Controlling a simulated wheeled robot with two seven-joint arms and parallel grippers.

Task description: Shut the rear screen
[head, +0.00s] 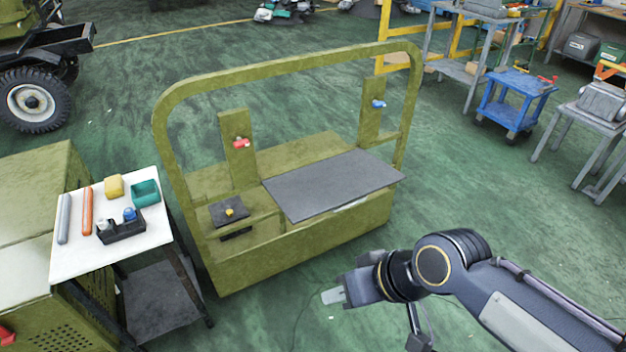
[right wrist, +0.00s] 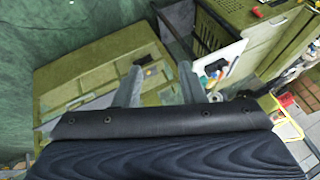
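An olive chassis frame (head: 290,255) with a tall rounded hoop stands on the green floor in the middle of the head view. A flat dark grey panel (head: 330,185), likely the rear screen, lies roughly level across the frame's right part, with a pale strip (head: 350,205) below its near edge. My right gripper (head: 333,297) is in front of the frame, low and apart from the panel. In the right wrist view its two fingers (right wrist: 158,78) stand apart with nothing between them, and the olive frame (right wrist: 95,70) shows beyond. My left gripper is not in view.
A white-topped table (head: 85,255) with coloured tools and small bins stands left of the frame. Olive cabinets are beside it. Red (head: 241,143) and blue (head: 378,104) knobs sit on the frame's posts. A blue cart (head: 515,100) stands at back right.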

